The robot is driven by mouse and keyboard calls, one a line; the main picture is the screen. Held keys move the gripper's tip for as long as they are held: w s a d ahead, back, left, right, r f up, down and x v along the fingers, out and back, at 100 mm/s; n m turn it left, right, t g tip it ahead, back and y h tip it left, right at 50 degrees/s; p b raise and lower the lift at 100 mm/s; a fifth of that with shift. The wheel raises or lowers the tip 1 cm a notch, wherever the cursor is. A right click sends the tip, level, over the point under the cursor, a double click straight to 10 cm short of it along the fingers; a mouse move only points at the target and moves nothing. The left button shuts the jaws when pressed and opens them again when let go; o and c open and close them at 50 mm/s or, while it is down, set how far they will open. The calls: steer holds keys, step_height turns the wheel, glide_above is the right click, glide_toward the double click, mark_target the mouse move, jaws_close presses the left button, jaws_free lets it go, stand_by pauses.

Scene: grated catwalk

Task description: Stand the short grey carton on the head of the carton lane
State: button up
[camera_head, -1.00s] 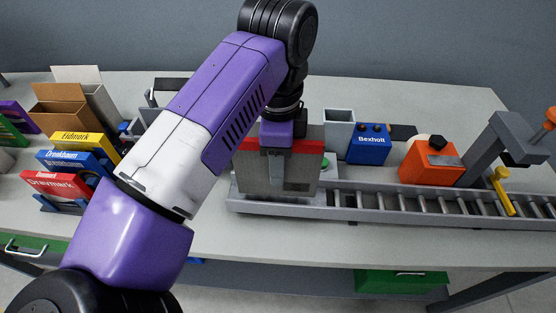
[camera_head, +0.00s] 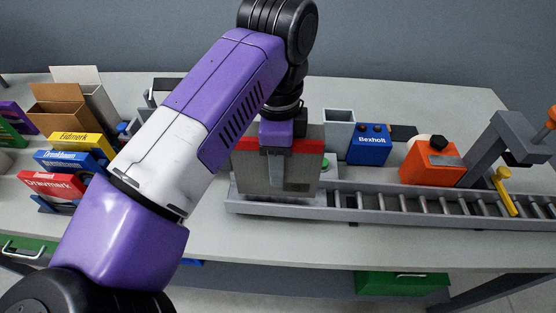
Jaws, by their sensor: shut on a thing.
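The short grey carton (camera_head: 248,176) is upright, with a red band along its top edge. It stands at or just over the left end of the carton lane (camera_head: 400,208), a grey roller conveyor with side rails. I cannot tell whether its base touches the lane. My gripper (camera_head: 283,170) comes down from above and is shut on the carton, one grey finger showing on its front face. The other finger is hidden behind the carton.
A blue Bexholt box (camera_head: 369,145), a grey open bin (camera_head: 338,130) and an orange device (camera_head: 432,162) stand behind the lane. A yellow lever (camera_head: 504,190) is at its right. Boxes in yellow (camera_head: 82,141), blue (camera_head: 72,161) and red (camera_head: 52,184) stand at left.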

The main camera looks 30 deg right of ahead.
steer(key=shift+f, duration=0.15)
stand_by(0.4)
steer(key=shift+f+b, duration=1.85)
steer(key=shift+b, duration=0.2)
steer(key=o, duration=1.9)
steer(key=shift+r, duration=0.1)
steer(key=shift+r+p, duration=2.1)
steer(key=shift+r, duration=1.9)
